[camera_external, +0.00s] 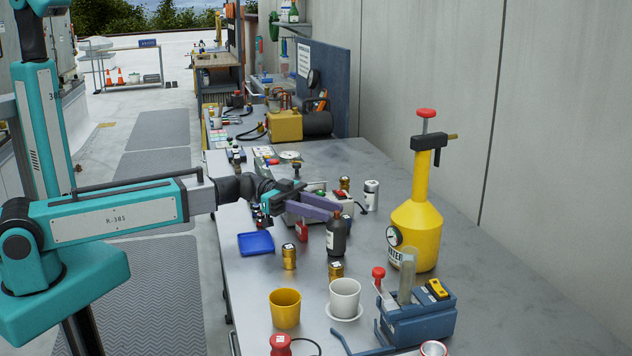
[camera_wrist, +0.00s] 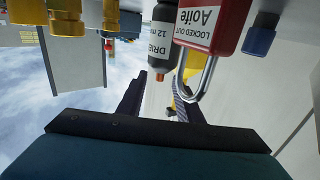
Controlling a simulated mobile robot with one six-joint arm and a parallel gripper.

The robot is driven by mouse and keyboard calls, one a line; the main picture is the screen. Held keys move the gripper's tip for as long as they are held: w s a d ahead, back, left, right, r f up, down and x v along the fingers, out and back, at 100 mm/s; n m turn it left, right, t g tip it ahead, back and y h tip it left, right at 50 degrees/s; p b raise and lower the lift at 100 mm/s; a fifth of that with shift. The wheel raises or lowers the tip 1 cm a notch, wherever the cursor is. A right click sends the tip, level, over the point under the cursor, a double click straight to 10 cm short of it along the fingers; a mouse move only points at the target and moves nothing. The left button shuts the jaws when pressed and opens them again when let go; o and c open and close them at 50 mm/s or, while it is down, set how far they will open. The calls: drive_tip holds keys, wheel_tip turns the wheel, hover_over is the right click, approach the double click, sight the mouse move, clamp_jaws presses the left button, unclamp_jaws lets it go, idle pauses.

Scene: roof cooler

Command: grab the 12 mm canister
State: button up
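The 12 mm canister is a dark bottle with a white label and copper-coloured tip. It stands upright on the bench in the external view (camera_external: 338,240) and hangs upside down in the wrist view (camera_wrist: 161,42), its label partly reading "12 m". My gripper (camera_external: 325,208) has purple fingers and is beside the canister's top, behind and left of it in the external view. In the wrist view my gripper (camera_wrist: 158,98) has its two dark fingers apart, with the canister's tip above the gap. Nothing is seen held between them.
A red padlock (camera_wrist: 213,28), reading "LOCKED OUT Aoife", is close beside the canister. Small brass fittings (camera_external: 289,257) stand near it, with a blue tray (camera_external: 256,243) to the left. A yellow pump bottle (camera_external: 416,228), white cup (camera_external: 345,297) and yellow cup (camera_external: 285,308) stand around.

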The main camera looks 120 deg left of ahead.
sight(337, 212)
drive_tip(key=shift+w+d+p, duration=0.15)
drive_tip(key=shift+w+p, duration=0.15)
drive_tip(key=shift+w, duration=0.9)
drive_tip(key=shift+w+r+p, duration=0.15)
drive_tip(key=shift+w+p, duration=0.25)
drive_tip(key=shift+w, duration=0.25)
drive_tip(key=shift+w+d+p, duration=0.15)
drive_tip(key=shift+w+p, duration=0.15)
drive_tip(key=shift+w, duration=0.65)
drive_tip(key=shift+w+d+p, duration=0.15)
drive_tip(key=shift+w+p, duration=0.15)
drive_tip(key=shift+w, duration=0.65)
clamp_jaws()
